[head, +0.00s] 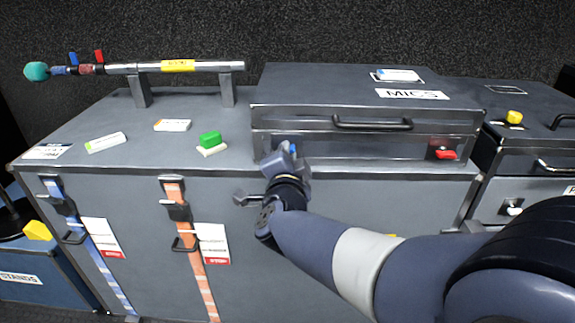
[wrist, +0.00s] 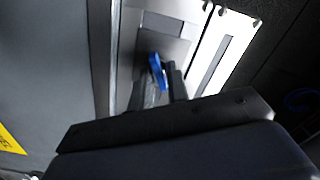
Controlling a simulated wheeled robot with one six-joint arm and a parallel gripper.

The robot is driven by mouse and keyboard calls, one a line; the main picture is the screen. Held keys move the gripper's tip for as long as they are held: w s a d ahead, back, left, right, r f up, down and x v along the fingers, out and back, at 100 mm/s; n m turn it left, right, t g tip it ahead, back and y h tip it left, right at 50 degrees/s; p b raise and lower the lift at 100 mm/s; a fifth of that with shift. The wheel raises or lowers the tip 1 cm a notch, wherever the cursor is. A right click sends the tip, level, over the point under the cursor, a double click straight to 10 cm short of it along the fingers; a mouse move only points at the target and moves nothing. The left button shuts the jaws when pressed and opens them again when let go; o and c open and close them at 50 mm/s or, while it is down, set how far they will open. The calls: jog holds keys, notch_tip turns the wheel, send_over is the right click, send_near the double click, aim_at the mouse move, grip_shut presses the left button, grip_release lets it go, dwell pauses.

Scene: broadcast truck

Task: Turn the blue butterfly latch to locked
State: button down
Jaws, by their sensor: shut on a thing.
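The blue butterfly latch (head: 293,148) is on the left of the front face of the grey case labelled MICS (head: 345,94). My gripper (head: 283,153) is at that latch and covers most of it in the head view. In the wrist view the blue latch handle (wrist: 157,72) sits between the two fingers of my gripper (wrist: 160,88), which are shut on it. The handle looks tilted in that view. The fingers hide part of the latch and its plate.
A red latch (head: 445,154) is at the right of the same case front, and a black handle (head: 372,124) lies between. A green block (head: 210,139) and small boxes lie on the lower case top (head: 110,120). Straps (head: 177,215) hang down its front.

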jog(key=m+b, duration=0.1)
jog(key=m, duration=0.1)
jog(key=m+b, duration=0.1)
jog(key=m, duration=0.1)
jog(key=m+b, duration=0.1)
jog(key=b, duration=0.1)
jog(key=shift+f+m, duration=0.25)
jog(key=shift+m, duration=0.15)
dwell(0.3)
jog(key=c, duration=1.6)
grip_release()
jog(key=shift+r, duration=0.1)
jog(key=shift+o, duration=0.2)
jog(key=s+p, duration=0.3)
jog(key=s, duration=0.8)
jog(key=shift+a, duration=0.15)
jog(key=shift+w, duration=0.2)
